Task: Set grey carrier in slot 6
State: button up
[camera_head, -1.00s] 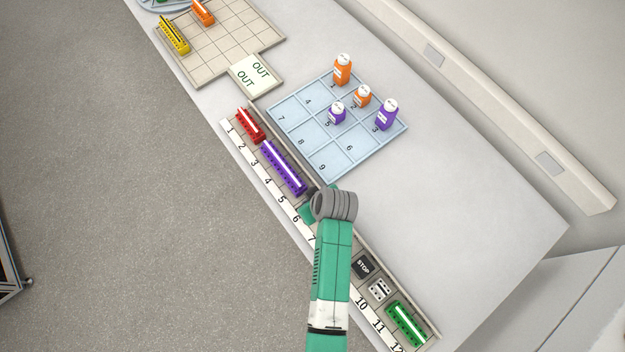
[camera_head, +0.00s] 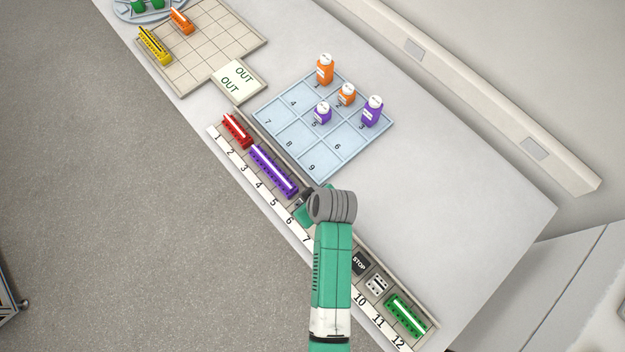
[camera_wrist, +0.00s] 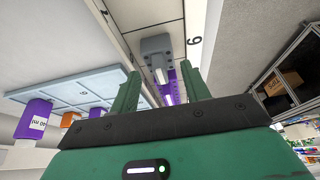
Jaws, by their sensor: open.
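A small grey carrier (camera_wrist: 156,45) sits on the numbered rack (camera_wrist: 118,12), beside a label that reads as 6 or an inverted 9 (camera_wrist: 195,41) in the wrist view. My gripper (camera_wrist: 160,72) is open, its two green fingers apart, with the grey carrier in view beyond their tips and nothing seen held. In the head view my gripper (camera_head: 302,212) is low at the rack near labels 6 and 7, mostly hidden by my wrist. The grey carrier cannot be made out clearly there. A long purple carrier (camera_head: 272,170) lies on the rack near labels 3 to 5.
A red carrier (camera_head: 237,130), a STOP tile (camera_head: 360,263), a dice tile (camera_head: 377,284) and a green carrier (camera_head: 406,315) are on the rack. A blue numbered tray (camera_head: 330,158) with several bottles stands behind. The bench at right is clear.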

jog(key=v, duration=0.7)
jog(key=shift+r, duration=0.35)
jog(key=shift+s, duration=0.1)
